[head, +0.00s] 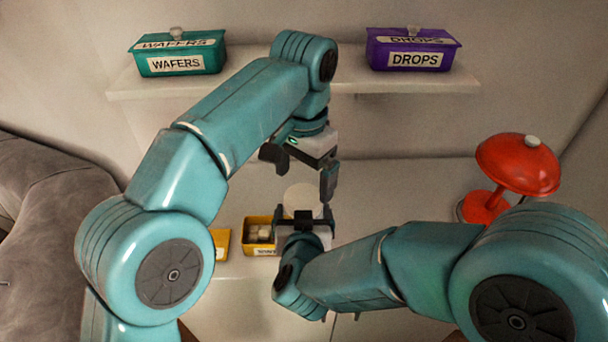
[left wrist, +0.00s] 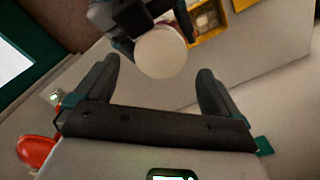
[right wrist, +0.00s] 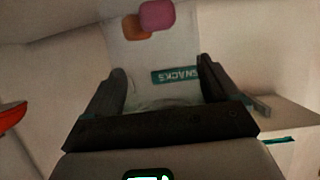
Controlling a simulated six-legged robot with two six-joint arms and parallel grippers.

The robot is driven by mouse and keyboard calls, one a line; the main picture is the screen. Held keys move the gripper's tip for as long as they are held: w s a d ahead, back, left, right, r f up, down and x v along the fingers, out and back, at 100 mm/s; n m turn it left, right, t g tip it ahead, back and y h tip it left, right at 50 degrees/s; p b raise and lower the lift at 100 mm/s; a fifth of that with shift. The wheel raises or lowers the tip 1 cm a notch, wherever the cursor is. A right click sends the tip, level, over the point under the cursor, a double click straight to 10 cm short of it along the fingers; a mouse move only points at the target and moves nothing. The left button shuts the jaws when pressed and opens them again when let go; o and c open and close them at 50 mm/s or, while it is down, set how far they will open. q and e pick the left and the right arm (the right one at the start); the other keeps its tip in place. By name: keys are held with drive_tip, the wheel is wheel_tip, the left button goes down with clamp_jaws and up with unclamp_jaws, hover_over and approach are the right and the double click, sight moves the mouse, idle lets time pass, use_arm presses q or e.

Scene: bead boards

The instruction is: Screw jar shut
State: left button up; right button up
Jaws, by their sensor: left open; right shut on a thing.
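The jar (right wrist: 140,62) is pale and see-through, with a teal SNACKS label (right wrist: 175,75) upside down in the right wrist view. A pink and an orange piece show inside. My right gripper (head: 304,218) is shut on the jar, with a finger on each side. A round cream lid (left wrist: 161,53) faces the left wrist camera on top of the jar; it shows pale in the head view (head: 302,197). Whether it sits tight, I cannot tell. My left gripper (head: 299,168) is open and empty above the lid, its fingers apart on either side of it.
Yellow boxes (head: 221,238) stand left of the jar, one holding pale pieces (head: 259,232). A red lamp (head: 517,165) stands at the right. A shelf (head: 290,87) above holds a green WAFERS box (head: 177,55) and a purple DROPS box (head: 413,50).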

use_arm(q)
drive_tip(key=n, duration=0.3)
drive_tip(key=shift+s+a+r+n, duration=0.2)
drive_tip(key=shift+n, duration=0.1)
drive_tip(key=n, duration=0.2)
drive_tip(key=r+n, duration=0.1)
drive_tip(key=n, duration=0.1)
drive_tip(key=shift+a+r, duration=0.15)
drive_tip(key=shift+a, duration=0.05)
drive_tip(key=n, duration=0.2)
drive_tip(key=r+n, duration=0.1)
drive_tip(key=n, duration=0.1)
drive_tip(key=shift+r, duration=0.1)
drive_tip(key=shift+r+n, duration=0.25)
drive_tip(key=shift+n, duration=0.45)
drive_tip(key=shift+w+d+r, duration=0.15)
drive_tip(key=shift+d, duration=0.2)
drive_tip(key=shift+f, duration=0.2)
